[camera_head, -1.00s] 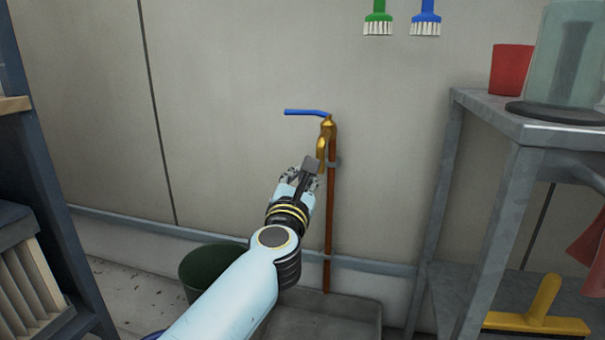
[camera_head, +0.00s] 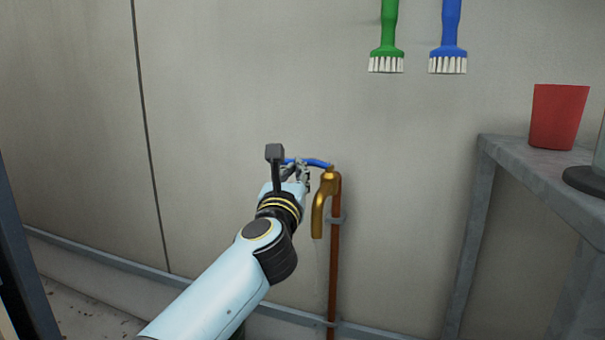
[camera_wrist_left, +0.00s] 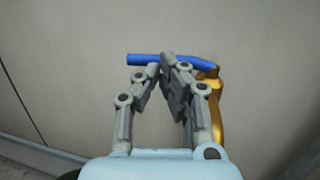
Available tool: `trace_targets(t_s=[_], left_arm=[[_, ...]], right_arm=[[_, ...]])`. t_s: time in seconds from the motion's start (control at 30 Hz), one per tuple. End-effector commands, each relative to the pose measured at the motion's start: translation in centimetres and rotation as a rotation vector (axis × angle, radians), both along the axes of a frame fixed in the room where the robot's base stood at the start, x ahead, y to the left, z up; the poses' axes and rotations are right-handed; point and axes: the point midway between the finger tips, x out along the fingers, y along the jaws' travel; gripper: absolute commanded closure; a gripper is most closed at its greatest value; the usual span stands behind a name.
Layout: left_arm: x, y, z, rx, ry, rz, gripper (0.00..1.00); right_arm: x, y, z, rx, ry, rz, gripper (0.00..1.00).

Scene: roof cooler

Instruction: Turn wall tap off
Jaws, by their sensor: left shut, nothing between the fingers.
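The brass wall tap (camera_head: 322,200) is on a copper pipe against the wall, with its spout pointing down. Its blue lever (camera_head: 318,162) points left from the top of the tap. A faint, thin stream of water shows below the spout. My left gripper (camera_head: 297,168) is at the lever's left part and hides some of it. In the left wrist view, the shut, empty fingers (camera_wrist_left: 165,72) are just in front of the blue lever (camera_wrist_left: 143,59), and the brass tap (camera_wrist_left: 213,105) is to their right. I cannot tell whether they touch the lever. My right gripper is out of view.
A green brush (camera_head: 387,45) and a blue brush (camera_head: 449,45) hang above on the wall. A grey metal table (camera_head: 535,170) with a red cup (camera_head: 558,115) stands at the right. The wall left of the tap is clear.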

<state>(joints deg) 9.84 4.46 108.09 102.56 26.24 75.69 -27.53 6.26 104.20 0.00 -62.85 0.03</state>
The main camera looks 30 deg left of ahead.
Motion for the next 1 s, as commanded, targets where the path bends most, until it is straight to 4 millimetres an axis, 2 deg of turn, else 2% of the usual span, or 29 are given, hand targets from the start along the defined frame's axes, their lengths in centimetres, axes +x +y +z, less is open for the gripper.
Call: trace_targets(t_s=[0.53,0.8,1.0], left_arm=[[-0.1,0.5,0.2,0.003,0.0,-0.014,1.0],[0.9,1.5,0.3,0.002,0.001,-0.118,1.0],[1.0,1.6,0.1,0.0,0.001,-0.117,1.0]], right_arm=[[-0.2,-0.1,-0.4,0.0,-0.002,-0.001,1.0],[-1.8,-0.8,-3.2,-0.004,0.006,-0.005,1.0],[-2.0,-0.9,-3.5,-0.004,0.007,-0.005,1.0]])
